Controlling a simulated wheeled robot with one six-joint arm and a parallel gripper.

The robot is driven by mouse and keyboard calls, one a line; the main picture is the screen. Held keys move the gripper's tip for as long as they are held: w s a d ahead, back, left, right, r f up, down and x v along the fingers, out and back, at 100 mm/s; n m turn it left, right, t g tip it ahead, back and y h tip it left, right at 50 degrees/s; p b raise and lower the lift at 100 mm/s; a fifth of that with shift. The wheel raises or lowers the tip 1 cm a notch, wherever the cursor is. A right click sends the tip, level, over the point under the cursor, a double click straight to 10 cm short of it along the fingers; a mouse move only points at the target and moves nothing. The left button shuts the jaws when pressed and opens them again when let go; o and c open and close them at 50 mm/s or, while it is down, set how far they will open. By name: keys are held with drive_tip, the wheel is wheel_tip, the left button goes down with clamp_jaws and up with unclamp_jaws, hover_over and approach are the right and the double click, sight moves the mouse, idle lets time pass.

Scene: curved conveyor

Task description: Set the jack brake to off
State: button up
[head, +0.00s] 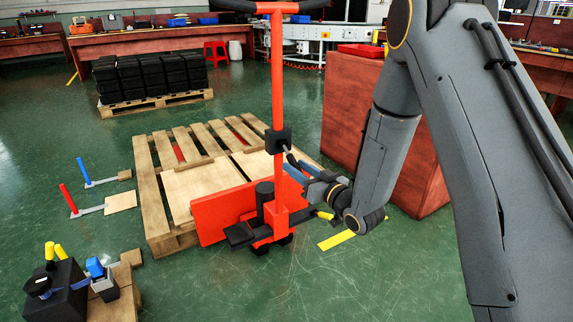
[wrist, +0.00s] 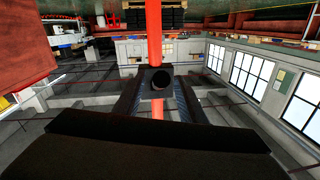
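The red pallet jack (head: 277,75) stands upright at the end of a wooden pallet, its tall red handle column rising from a red base. A black block (head: 278,141) is mounted midway up the column, with a short light rod sticking out toward my gripper. My gripper (head: 291,160) is right of the column, just below that block. In the wrist view, the round black end of a lever (wrist: 158,80) sits in front of the red column (wrist: 154,35). My gripper's two dark fingers (wrist: 158,90) stand apart on either side of it. Whether they touch it is unclear.
The wooden pallet (head: 160,222) lies behind the jack. A red-brown cabinet (head: 349,100) stands close on the right. Levers with blue and red handles (head: 80,170) and a black box (head: 58,293) are at the left. Green floor is open at the front.

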drive_tip(key=b+x, duration=0.1)
drive_tip(key=x, duration=0.4)
drive_tip(key=shift+w+a, duration=0.25)
drive_tip(key=shift+w, duration=0.1)
clamp_jaws()
